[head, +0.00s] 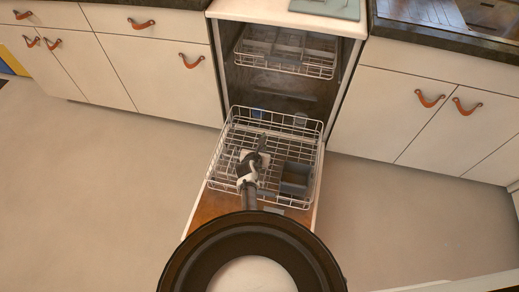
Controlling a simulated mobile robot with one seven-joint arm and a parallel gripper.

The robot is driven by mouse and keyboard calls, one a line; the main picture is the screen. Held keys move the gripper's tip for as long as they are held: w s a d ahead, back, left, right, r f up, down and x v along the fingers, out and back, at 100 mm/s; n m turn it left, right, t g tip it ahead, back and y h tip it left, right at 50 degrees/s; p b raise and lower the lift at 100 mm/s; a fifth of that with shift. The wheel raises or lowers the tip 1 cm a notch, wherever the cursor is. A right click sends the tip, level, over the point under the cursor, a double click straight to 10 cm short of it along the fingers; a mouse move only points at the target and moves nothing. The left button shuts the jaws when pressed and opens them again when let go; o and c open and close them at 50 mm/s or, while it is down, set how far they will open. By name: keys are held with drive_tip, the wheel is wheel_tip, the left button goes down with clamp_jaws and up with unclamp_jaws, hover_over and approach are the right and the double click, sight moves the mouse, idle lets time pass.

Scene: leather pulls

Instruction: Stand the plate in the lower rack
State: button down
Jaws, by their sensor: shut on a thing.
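The lower rack (314,150) is a white wire rack pulled out over the dishwasher's open door. My gripper (257,154) is over the middle of the rack, seen from above and behind, and its wrist hides part of the wires. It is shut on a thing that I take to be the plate. Only a small part shows around the fingers, so its tilt is unclear. I cannot tell whether it touches the rack.
A grey cutlery basket (296,178) stands in the rack right of my gripper. The upper rack (290,62) is inside the dishwasher. Floor (120,190) is clear on both sides.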

drive_tip(key=shift+f+b, duration=1.4)
drive_tip(key=shift+f, duration=0.6)
drive_tip(key=c, duration=0.9)
unclamp_jaws()
drive_tip(key=shift+r, duration=0.1)
wheel_tip(320, 180, up, 11)
drive_tip(key=p, duration=1.2)
